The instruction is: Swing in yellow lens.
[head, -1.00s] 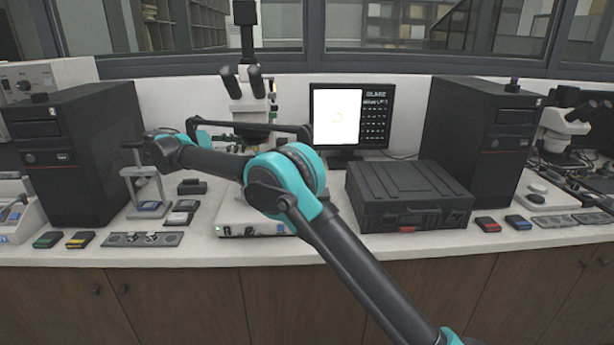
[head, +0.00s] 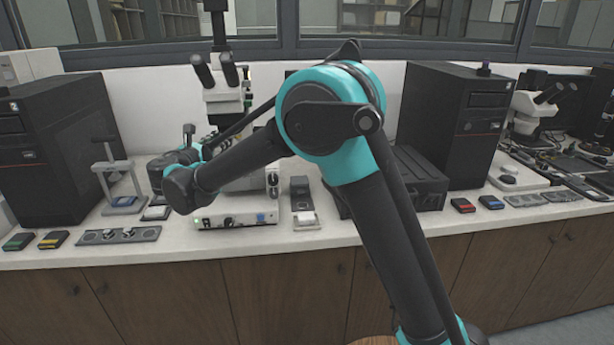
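A white microscope (head: 225,95) with dark eyepieces stands at the back, left of centre, on a white base (head: 235,215) with knobs. No yellow lens can be made out on it; my forearm and wrist cover its middle. The end of my arm is in front of the microscope's left side. My gripper's fingers are hidden behind the wrist or too small to tell, so their opening and any contact are unclear.
A mounting press (head: 121,185) stands left of my wrist. A lens plate (head: 118,236) and a yellow-marked box (head: 53,240) lie at the front left. A black case (head: 420,178) is partly behind my arm. Computer towers (head: 452,125) flank the bench.

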